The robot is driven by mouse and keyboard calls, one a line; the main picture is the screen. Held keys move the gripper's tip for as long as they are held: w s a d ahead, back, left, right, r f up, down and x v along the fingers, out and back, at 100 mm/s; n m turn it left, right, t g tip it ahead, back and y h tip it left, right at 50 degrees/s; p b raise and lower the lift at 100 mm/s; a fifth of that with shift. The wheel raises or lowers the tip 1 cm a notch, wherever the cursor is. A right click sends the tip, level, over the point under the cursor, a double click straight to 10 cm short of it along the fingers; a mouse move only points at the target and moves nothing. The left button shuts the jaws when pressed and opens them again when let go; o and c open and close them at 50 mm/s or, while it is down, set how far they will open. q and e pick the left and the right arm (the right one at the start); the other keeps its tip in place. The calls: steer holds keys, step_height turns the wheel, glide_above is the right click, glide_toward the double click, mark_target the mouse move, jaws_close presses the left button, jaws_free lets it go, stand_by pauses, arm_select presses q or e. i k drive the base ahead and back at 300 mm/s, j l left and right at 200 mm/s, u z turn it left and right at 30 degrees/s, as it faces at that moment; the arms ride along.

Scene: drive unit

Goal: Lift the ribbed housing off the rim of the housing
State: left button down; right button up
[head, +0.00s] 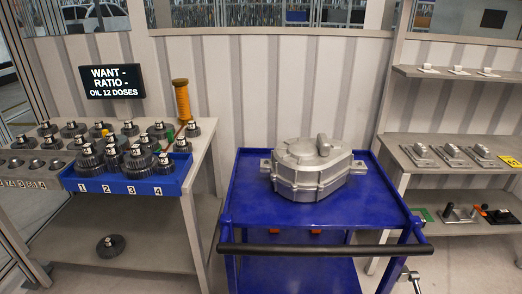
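A silver-grey metal housing stands on the blue cart (247,198), near the middle of its top. Its upper part, the ribbed housing (303,155), has a short rounded cylinder sticking up on the right side. It sits on the rim of the lower housing (312,188), with a flange seam running around between them. I see no clear gap at the seam. A lug sticks out on each side. Neither of my grippers is in view, and nothing touches the housing.
A black handle bar (325,249) crosses the cart's front. On the left, a bench holds several dark gears and a blue tray (120,187); one gear (111,246) lies on its lower shelf. On the right, shelves (450,140) hold small metal parts. The cart top around the housing is clear.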

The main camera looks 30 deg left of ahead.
mark_target(303, 162)
steer(key=u, duration=0.7)
steer(key=i+j+z, duration=0.25)
steer(key=i+j, duration=0.15)
steer(key=i, duration=0.1)
